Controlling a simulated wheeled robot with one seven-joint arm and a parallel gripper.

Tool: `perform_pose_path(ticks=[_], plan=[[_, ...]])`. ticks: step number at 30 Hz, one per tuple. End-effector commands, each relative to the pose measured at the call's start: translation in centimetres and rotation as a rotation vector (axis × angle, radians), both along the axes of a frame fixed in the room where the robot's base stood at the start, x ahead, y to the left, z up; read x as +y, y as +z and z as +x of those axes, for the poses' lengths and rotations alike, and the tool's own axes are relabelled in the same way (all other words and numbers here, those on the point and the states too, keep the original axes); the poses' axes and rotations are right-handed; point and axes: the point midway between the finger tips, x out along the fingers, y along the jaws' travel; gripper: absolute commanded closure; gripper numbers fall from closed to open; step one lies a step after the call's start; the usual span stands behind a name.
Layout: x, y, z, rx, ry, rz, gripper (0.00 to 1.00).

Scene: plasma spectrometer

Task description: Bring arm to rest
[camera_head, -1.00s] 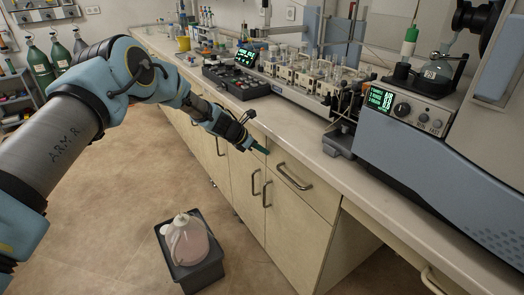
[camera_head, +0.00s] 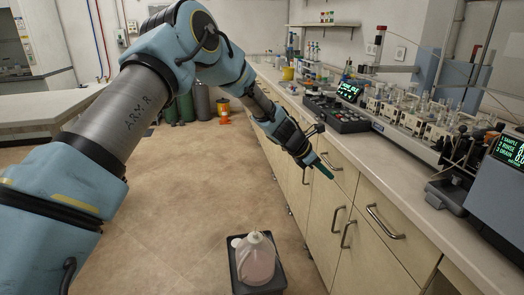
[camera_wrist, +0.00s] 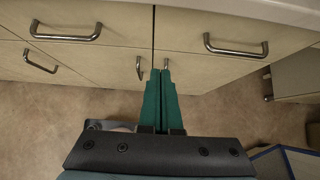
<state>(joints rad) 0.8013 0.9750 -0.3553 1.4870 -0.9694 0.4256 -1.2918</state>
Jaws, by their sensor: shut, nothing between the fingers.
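My gripper (camera_head: 325,170) is at the end of my blue and grey arm, in front of the cabinet doors (camera_head: 325,215) and below the bench top. In the wrist view its green fingers (camera_wrist: 161,75) lie side by side with nothing between them. The fingers point toward the cabinet front, near two vertical door handles. I cannot tell the exact gap between the fingertips and the cabinet.
The bench top (camera_head: 385,160) carries a black control box (camera_head: 335,113), a row of glassware and a blue-grey instrument (camera_head: 497,190) on the right. A jug (camera_head: 255,260) stands in a dark bin (camera_head: 238,284) on the floor. The floor (camera_head: 180,210) at left is open.

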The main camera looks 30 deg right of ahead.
Motion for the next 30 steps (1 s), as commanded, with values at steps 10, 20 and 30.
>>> perform_pose_path(ticks=[10, 20, 30], plan=[[4.2, 1.2, 3.4, -0.130, -0.068, 0.019, 1.00], [25.4, 5.1, 12.5, -0.580, -0.415, 0.189, 1.00], [49.7, 8.6, 11.8, -0.817, -0.844, 0.419, 1.00]])
